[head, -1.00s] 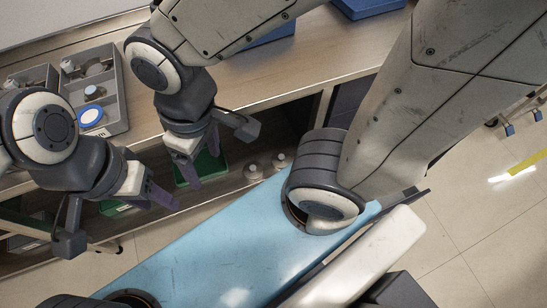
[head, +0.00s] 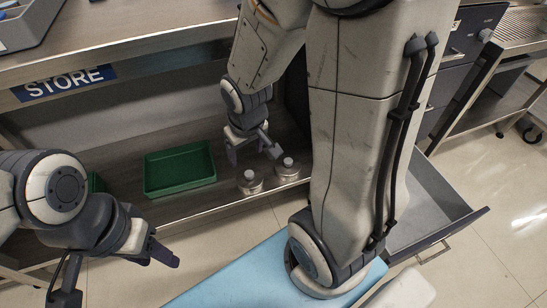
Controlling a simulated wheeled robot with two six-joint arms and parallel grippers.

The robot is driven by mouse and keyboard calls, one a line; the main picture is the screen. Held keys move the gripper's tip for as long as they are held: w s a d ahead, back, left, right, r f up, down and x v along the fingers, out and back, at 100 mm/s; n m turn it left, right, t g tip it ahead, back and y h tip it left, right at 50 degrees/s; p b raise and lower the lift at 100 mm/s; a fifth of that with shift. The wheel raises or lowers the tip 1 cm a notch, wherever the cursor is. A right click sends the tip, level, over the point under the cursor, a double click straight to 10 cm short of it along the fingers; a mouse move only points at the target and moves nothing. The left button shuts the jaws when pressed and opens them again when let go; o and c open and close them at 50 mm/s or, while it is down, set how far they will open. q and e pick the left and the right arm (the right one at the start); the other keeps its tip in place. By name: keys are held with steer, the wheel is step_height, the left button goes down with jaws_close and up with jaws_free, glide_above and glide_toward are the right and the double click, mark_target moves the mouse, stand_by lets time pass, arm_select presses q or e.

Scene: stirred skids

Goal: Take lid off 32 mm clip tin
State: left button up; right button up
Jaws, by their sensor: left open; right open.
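Two small round metallic tins with pale knobs on top stand side by side on the lower shelf in the head view: a left tin (head: 250,185) and a right tin (head: 288,172). Both look lidded; I cannot read which is the 32 mm clip tin. My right gripper (head: 252,155) is open and empty, pointing down just behind and above the tins, apart from them as far as I can tell. My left gripper (head: 120,275) is open and empty at lower left, in front of the shelf, well away from the tins.
A green tray (head: 152,188) sits on the shelf left of the tins. The worktop with its STORE sign (head: 64,83) overhangs the shelf. A grey divided tray (head: 40,30) is at top left. An open grey drawer (head: 440,205) juts out at right.

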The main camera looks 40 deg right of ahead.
steer(key=w+d+f+b, duration=0.1)
steer(key=d+f+b, duration=0.1)
steer(key=d+f, duration=0.3)
steer(key=m+t, duration=0.1)
steer(key=m, duration=0.1)
glide_toward(288, 160)
step_height(288, 160, down, 4)
steer(key=b, duration=0.3)
steer(key=shift+w+d+r+t, duration=0.1)
steer(key=shift+r+t, duration=0.1)
steer(key=shift+t, duration=0.1)
steer(key=b+x, duration=0.2)
steer(key=x, duration=0.1)
steer(key=b+x, duration=0.2)
steer(key=b, duration=0.1)
steer(key=shift+w+f, duration=0.25)
steer(key=shift+w, duration=0.15)
arm_select(q)
step_height(288, 160, down, 12)
arm_select(e)
jaws_close()
